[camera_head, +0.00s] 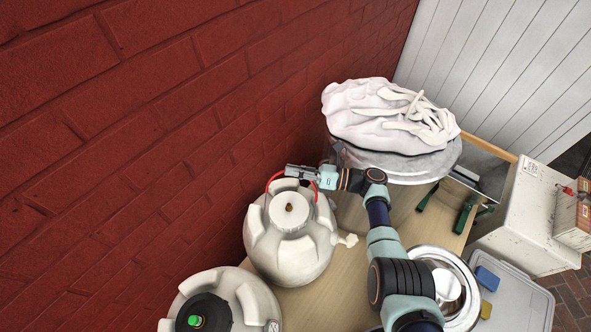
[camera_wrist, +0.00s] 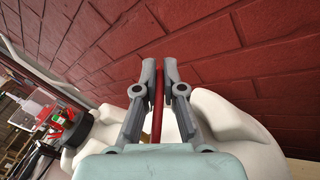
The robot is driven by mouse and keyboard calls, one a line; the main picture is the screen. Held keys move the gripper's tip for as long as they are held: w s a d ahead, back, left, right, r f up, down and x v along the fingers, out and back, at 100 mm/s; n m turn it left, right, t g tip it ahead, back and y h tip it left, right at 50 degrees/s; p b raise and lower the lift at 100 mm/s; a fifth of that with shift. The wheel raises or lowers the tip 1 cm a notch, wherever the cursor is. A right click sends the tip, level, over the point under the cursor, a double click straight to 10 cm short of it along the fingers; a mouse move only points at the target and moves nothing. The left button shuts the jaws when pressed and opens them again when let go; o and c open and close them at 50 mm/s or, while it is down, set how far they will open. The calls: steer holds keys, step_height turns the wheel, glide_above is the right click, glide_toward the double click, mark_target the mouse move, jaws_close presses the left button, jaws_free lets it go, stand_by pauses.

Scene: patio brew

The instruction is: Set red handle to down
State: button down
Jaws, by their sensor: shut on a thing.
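The red handle (camera_head: 271,180) is a thin red hoop on the white keg (camera_head: 305,255) beside the brick wall. It rises in an arc over the keg's top, and part of it is hidden behind my gripper. My gripper (camera_head: 290,170) reaches in from the right at the top of the arc. In the wrist view my gripper (camera_wrist: 159,68) has its two grey fingers close on either side of the red handle (camera_wrist: 158,105), gripping it. The handle stands up from the white keg in that view.
A second white keg (camera_head: 250,290) with a black and green top stands at front left. A pot covered with white cloth (camera_head: 385,115) stands behind my arm. A silver pot (camera_head: 470,290) and a grey lidded bin (camera_head: 530,300) are at right. The red brick wall (camera_head: 150,150) is close behind the handle.

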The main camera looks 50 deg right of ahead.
steer(key=c, duration=1.3)
jaws_free()
steer(key=shift+o, duration=0.2)
steer(key=v, duration=1.2)
steer(key=shift+c, duration=0.3)
